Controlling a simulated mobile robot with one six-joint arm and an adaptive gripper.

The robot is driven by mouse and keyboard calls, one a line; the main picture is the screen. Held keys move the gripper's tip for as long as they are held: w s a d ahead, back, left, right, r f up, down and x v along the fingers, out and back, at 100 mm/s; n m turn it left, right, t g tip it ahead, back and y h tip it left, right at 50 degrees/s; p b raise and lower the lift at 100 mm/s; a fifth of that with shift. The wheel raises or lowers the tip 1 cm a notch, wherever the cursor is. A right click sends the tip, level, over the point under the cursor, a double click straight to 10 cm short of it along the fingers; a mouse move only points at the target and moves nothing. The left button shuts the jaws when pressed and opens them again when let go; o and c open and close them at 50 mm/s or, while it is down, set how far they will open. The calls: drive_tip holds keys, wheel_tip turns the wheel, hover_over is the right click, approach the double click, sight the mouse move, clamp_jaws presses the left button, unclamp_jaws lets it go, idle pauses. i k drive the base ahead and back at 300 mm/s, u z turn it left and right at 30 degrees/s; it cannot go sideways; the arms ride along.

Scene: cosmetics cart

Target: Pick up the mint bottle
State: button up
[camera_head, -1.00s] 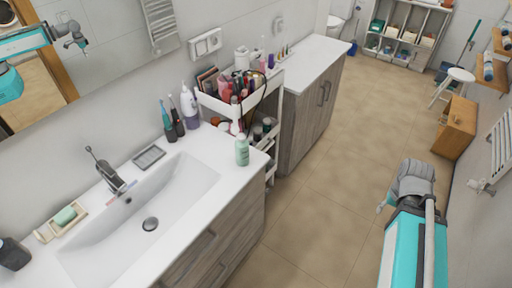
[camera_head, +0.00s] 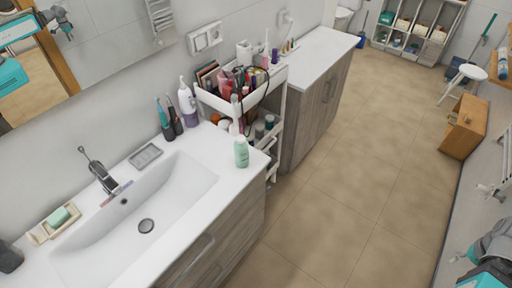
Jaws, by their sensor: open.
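The mint bottle (camera_head: 241,152) stands upright on the white washbasin counter (camera_head: 215,150), close to its right front corner near the cart. It is pale green with a light cap, and nothing touches it. My gripper (camera_head: 458,257) shows only in small part at the bottom right, mostly hidden behind my own arm. It is far to the right of the bottle, over the floor side, and open. A reflection of my arm and gripper shows in the mirror at the top left.
A white cart (camera_head: 262,98) full of cosmetics stands just behind the bottle. A dark toothbrush and a purple-white bottle (camera_head: 188,103) stand at the wall. The basin (camera_head: 150,200) and tap (camera_head: 100,172) lie to the left. The floor (camera_head: 350,200) between counter and arm is clear.

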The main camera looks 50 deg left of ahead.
sight(241, 146)
drive_tip(key=z, duration=0.5)
drive_tip(key=k, duration=1.15)
drive_tip(key=u, duration=1)
drive_tip(key=i, duration=0.5)
